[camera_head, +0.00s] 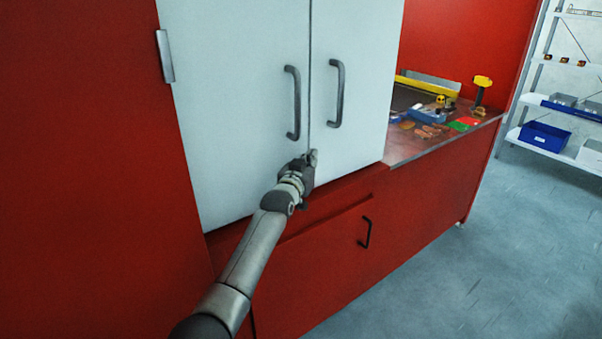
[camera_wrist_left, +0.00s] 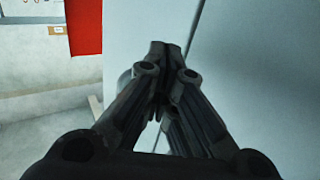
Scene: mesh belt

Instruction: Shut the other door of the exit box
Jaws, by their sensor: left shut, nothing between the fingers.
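The exit box is a red cabinet with two pale doors in the head view. The left door (camera_head: 235,90) and the right door (camera_head: 362,75) meet at a narrow vertical seam, and both look closed or nearly so. Each has a dark bar handle, the left handle (camera_head: 293,103) and the right handle (camera_head: 337,93). My left gripper (camera_head: 313,156) is shut and empty, at the lower part of the doors near the seam, below the handles. In the left wrist view its fingers (camera_wrist_left: 160,55) are together before a pale door surface (camera_wrist_left: 265,50). Contact cannot be told. My right gripper is not in view.
A red drawer front with a dark handle (camera_head: 366,232) is below the doors. To the right, a work surface (camera_head: 400,152) holds tools and small parts. A shelf rack with a blue bin (camera_head: 545,136) stands far right. The grey floor (camera_head: 500,270) is clear.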

